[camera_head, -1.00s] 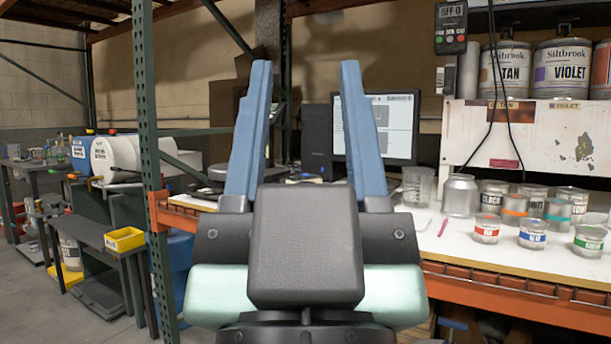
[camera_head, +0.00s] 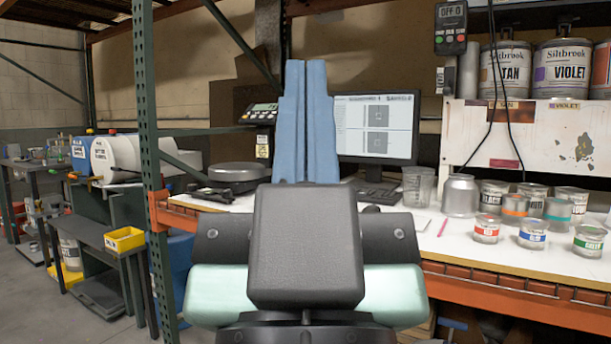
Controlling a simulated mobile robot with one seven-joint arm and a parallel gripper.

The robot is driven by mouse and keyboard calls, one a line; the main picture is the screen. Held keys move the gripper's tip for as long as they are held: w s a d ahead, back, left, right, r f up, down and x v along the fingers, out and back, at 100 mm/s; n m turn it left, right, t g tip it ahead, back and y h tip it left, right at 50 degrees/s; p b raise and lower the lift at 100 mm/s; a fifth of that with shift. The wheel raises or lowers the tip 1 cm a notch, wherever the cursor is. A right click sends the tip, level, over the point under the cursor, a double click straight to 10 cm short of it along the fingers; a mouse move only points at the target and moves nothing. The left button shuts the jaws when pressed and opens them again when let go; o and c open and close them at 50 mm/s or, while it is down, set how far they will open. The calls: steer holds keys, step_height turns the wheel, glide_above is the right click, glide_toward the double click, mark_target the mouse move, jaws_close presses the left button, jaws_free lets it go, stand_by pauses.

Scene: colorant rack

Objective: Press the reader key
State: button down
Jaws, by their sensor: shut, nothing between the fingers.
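My gripper (camera_head: 306,66) is in the middle of the view, its two blue fingers upright and pressed together with nothing between them. No part is labelled as the reader. A black unit with a display and a row of keys (camera_head: 259,113) stands left of my fingers, behind a round scale plate. A dark control box (camera_head: 451,27) reading "OFF 0", with small red and green buttons, hangs at the upper right. I cannot tell which of these carries the reader key. My fingers appear apart from both, and hide part of the bench behind them.
A monitor (camera_head: 376,127) and keyboard stand right of my fingers. The round scale (camera_head: 238,174) is on the left. A beaker (camera_head: 417,185), a metal can (camera_head: 460,195) and several labelled tins crowd the right of the bench (camera_head: 430,250). A green rack post (camera_head: 147,150) rises at left.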

stand_by(0.7)
step_height(320, 180, up, 30)
steer(key=p, duration=3)
steer(key=shift+w+r, duration=0.1)
steer(key=shift+w, duration=0.05)
